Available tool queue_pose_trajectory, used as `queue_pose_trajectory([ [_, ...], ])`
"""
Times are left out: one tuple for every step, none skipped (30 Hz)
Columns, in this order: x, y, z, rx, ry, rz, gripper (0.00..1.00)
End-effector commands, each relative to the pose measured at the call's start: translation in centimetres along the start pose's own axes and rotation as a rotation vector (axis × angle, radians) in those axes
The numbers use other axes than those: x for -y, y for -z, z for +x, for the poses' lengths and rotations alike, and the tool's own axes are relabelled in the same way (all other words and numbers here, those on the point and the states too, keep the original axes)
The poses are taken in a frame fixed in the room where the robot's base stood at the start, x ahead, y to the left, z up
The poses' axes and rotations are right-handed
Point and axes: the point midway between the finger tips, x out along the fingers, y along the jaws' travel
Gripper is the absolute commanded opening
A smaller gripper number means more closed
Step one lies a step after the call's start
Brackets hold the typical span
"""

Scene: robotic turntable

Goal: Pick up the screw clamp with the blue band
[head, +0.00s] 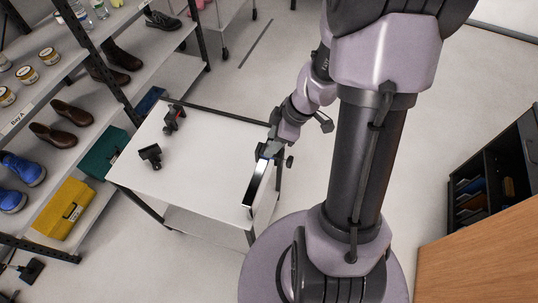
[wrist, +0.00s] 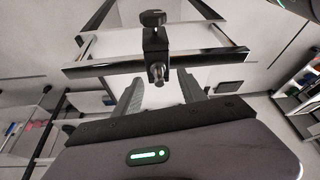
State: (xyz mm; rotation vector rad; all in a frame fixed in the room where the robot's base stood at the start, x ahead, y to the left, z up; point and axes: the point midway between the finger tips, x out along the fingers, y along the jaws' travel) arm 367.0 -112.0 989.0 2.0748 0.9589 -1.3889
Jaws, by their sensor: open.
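A black screw clamp (wrist: 157,50) with a dark knob shows in the wrist view, at a shiny metal bar (wrist: 100,67); I see no blue band on it. My gripper (wrist: 160,97) is open, with its fingers apart below this clamp in the picture; contact cannot be told. In the head view my gripper (head: 267,153) is at the right side of the white table (head: 205,185), by a shiny strip (head: 257,185) and a dark knob (head: 290,161). Two other dark clamps are on the table's left part: one with a reddish part (head: 174,117), one all black (head: 151,155).
A shelf rack (head: 90,75) with shoes, jars and a yellow box (head: 63,208) stands left of the table. A black cabinet (head: 495,170) and a wooden surface (head: 485,240) are at the right. The table's middle is clear.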

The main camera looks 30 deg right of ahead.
Motion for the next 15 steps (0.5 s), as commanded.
queue_pose_trajectory([
  [0.03, -0.13, 1.17, 0.001, 0.002, 0.000, 0.48],
  [0.04, -0.12, 1.58, 0.001, 0.002, 0.000, 0.48],
  [0.03, -0.08, 1.93, 0.001, 0.001, 0.000, 0.48],
  [0.01, -0.07, 2.07, 0.001, 0.000, 0.000, 0.48],
  [0.00, -0.05, 2.14, 0.002, 0.000, -0.001, 0.48],
  [-0.01, -0.03, 2.14, 0.002, -0.001, -0.001, 0.48],
  [-0.02, -0.02, 2.10, 0.002, -0.001, -0.001, 0.48],
  [-0.02, -0.01, 2.06, 0.001, -0.001, -0.001, 0.48],
  [-0.02, 0.00, 2.04, 0.001, -0.001, -0.001, 0.48],
  [-0.02, 0.00, 2.03, 0.001, -0.001, 0.000, 0.48],
  [-0.02, 0.00, 2.03, 0.001, -0.001, 0.000, 0.44],
  [-0.02, 0.00, 2.02, 0.001, -0.001, 0.000, 0.37],
  [-0.02, 0.00, 2.02, 0.001, -0.001, 0.000, 0.31],
  [-0.02, 0.00, 2.02, 0.001, -0.001, 0.000, 0.25],
  [-0.02, 0.00, 2.02, 0.001, -0.001, 0.000, 0.17],
])
